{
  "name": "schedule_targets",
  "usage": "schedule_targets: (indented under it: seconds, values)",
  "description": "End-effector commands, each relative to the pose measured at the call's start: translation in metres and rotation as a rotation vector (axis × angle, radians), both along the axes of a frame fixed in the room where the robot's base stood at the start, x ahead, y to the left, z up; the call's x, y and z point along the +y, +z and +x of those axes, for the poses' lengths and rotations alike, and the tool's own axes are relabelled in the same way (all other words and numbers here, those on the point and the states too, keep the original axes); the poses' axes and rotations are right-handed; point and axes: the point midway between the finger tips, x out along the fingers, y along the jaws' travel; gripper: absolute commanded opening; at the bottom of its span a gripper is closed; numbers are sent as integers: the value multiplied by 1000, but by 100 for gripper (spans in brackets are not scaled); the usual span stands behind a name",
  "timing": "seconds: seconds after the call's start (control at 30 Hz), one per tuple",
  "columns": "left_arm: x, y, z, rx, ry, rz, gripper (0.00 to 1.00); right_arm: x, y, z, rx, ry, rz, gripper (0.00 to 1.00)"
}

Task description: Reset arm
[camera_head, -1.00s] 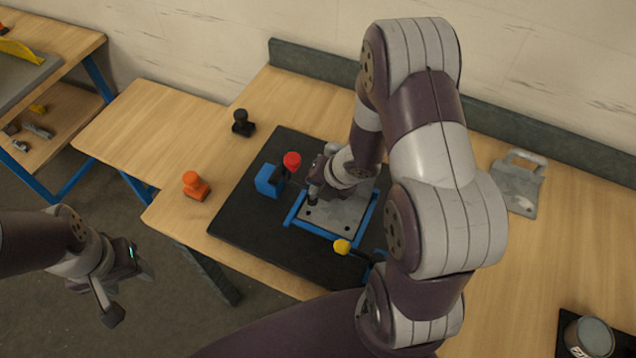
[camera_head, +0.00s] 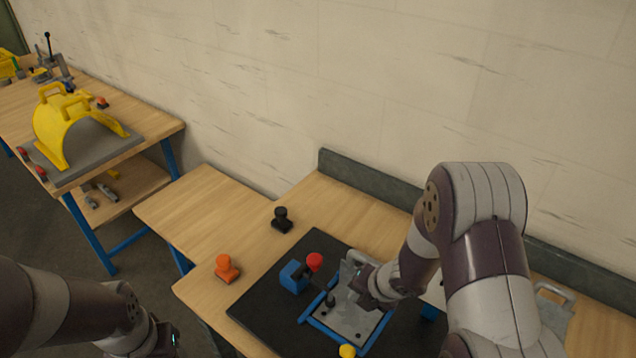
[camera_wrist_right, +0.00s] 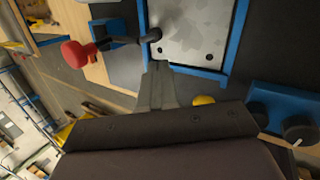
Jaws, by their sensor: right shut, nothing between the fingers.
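My right gripper (camera_head: 362,292) is shut and empty over the far part of a grey metal plate (camera_head: 350,322) in a blue frame (camera_head: 316,325). Its closed fingers (camera_wrist_right: 156,88) also show in the right wrist view, overlapping the plate's edge. I cannot tell how high they are above it. A red-knobbed lever (camera_head: 314,262) on a blue block (camera_head: 292,277) is left of the plate. In the wrist view the red knob (camera_wrist_right: 75,54) is clear of the fingers. My left gripper (camera_head: 160,340) is at the bottom left, its fingers cut off by the frame.
The frame lies on a black mat (camera_head: 262,312). A yellow knob (camera_head: 347,351) is at its near side. An orange knob piece (camera_head: 227,268) and a black one (camera_head: 282,220) stand on the wood at left. A grey handled plate (camera_head: 556,305) is at right. Another bench holds a yellow guard (camera_head: 70,125).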

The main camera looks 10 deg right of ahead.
Motion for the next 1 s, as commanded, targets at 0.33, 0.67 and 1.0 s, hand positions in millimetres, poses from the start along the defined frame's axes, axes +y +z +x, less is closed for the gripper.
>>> schedule_targets:
  seconds: [0.33, 0.67, 1.0]
  values:
    - [0, -13, 0, 0, 0, 0, 57, -52, 7, -64, 321, -1395, 182, 0]
    - [0, -52, 0, 0, 0, 0, 57, 14, 59, -125, 466, -2290, 537, 0]
    - [0, -48, 0, 0, 0, 0, 57, 15, 62, -124, 465, -2280, 533, 0]
